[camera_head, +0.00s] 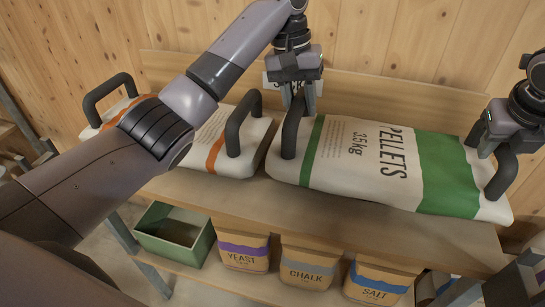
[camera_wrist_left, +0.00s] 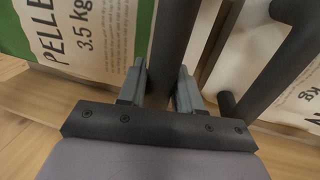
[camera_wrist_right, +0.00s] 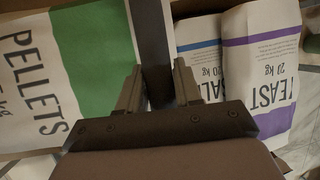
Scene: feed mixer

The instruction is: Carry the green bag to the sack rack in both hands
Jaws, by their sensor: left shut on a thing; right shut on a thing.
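The green bag (camera_head: 375,165) is white with green bands and the words PELLETS 3.5 kg. It lies flat along the right part of the wooden rack's top (camera_head: 235,205); whether it touches the wood or hangs just above it, I cannot tell. My left gripper (camera_head: 303,97) is shut on its left black handle (camera_head: 291,125), which also stands between the fingers in the left wrist view (camera_wrist_left: 168,50). My right gripper (camera_head: 490,148) is shut on its right black handle (camera_head: 503,172), seen too in the right wrist view (camera_wrist_right: 150,45).
An orange-banded bag (camera_head: 215,145) with black handles lies close to the left of the green bag. A back board (camera_head: 400,100) runs behind. Below are a green bin (camera_head: 172,237) and the yeast (camera_head: 243,247), chalk (camera_head: 308,262) and salt (camera_head: 378,283) sacks.

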